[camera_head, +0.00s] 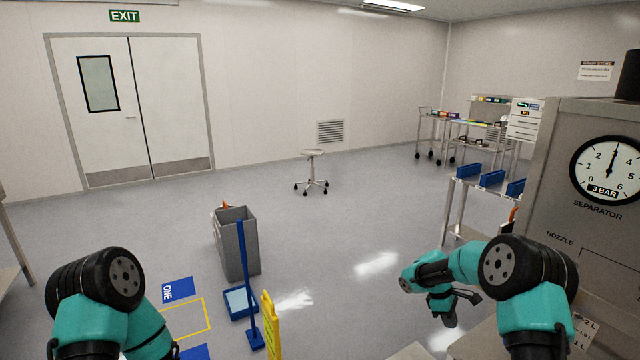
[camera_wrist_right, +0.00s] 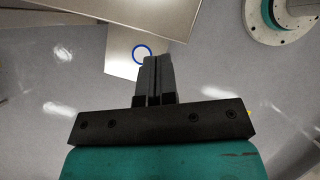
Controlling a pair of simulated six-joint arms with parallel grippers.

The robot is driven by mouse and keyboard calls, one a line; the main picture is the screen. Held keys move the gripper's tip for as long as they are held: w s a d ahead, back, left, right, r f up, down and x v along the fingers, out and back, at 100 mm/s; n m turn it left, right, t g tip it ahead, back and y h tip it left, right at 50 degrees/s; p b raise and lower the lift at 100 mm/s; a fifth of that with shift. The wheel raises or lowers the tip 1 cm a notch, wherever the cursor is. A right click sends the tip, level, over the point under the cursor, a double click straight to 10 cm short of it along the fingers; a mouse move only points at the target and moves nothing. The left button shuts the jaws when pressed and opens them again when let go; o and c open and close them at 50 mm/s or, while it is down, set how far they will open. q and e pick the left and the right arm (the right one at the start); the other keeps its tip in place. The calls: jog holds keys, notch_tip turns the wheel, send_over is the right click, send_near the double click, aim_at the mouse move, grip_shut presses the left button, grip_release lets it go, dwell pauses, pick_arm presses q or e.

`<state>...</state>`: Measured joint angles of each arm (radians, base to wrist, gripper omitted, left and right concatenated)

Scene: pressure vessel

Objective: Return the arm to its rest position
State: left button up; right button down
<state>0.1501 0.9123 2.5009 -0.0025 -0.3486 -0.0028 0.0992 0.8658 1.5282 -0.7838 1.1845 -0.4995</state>
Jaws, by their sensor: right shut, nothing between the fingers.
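My right arm comes in from the lower right in the head view. Its gripper (camera_head: 447,312) hangs low over the floor, left of the separator cabinet. In the right wrist view my right gripper (camera_wrist_right: 152,62) points away from the camera, its two dark fingers together and nothing between them. My left arm shows at the lower left of the head view as a teal link with a black joint; its gripper is out of the picture.
The grey separator cabinet (camera_head: 560,130) with its gauge (camera_head: 606,170) stands close on the right. A stool (camera_head: 313,153) is farther back. Open floor lies between.

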jog(key=s+a+f+m+t+y, duration=0.1)
jog(key=s+a+f+m+y, duration=0.45)
jog(key=s+a+f, duration=0.75)
jog(key=s+a+f+m+t+y, duration=0.1)
jog(key=s+a+f+m, duration=0.1)
jog(key=s, duration=0.7)
jog(key=s+a+f+m+t+y, duration=0.1)
jog(key=s+a+f+m+t, duration=0.1)
jog(key=s+m, duration=0.3)
jog(key=s, duration=0.4)
jog(key=shift+a+f, duration=0.2)
jog(key=shift+a, duration=0.15)
